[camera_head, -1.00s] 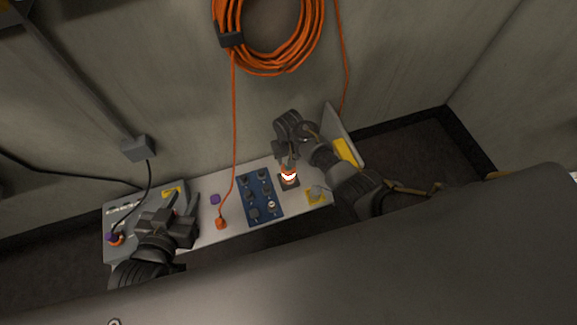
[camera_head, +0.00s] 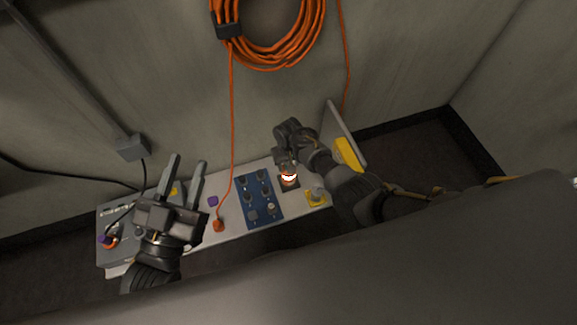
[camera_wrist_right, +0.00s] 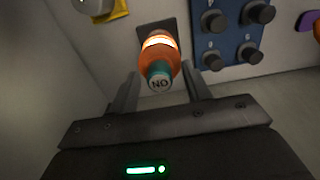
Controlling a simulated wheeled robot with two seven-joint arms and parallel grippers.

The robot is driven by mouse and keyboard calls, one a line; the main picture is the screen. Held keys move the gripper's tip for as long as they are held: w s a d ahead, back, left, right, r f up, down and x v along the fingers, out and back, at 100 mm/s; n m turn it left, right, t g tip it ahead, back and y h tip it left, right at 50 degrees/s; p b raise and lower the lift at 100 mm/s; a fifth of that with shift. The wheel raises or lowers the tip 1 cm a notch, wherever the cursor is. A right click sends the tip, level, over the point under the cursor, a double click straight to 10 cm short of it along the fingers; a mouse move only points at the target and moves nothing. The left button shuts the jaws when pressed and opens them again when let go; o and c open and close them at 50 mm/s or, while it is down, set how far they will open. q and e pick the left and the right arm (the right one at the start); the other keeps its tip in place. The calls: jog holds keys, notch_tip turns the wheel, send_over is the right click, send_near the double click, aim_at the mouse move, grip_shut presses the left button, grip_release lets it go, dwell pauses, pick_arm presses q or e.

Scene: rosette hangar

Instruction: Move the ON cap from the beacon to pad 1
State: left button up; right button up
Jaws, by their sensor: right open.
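The beacon (camera_wrist_right: 158,46) is orange with a glowing band and stands on a dark square base; it also shows lit in the head view (camera_head: 289,178). The ON cap (camera_wrist_right: 159,76) is teal with a pale lettered end and sits on the beacon's end. My right gripper (camera_head: 287,166) is open, with one finger on each side of the cap in the wrist view; I cannot tell whether they touch it. My left gripper (camera_head: 187,160) is open and empty, fingers pointing up, over the left part of the bench. No number is readable on the pads.
A blue panel (camera_head: 244,213) with several dark knobs lies left of the beacon. A yellow pad (camera_head: 313,203) bearing a grey knob lies to its right. An orange plug (camera_head: 219,225) on a cord and a purple piece (camera_head: 213,201) lie left of the panel. A grey box (camera_head: 107,251) stands at far left.

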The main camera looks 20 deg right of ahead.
jog(key=shift+p, duration=0.5)
dwell(1.2)
grip_shut()
dwell(0.4)
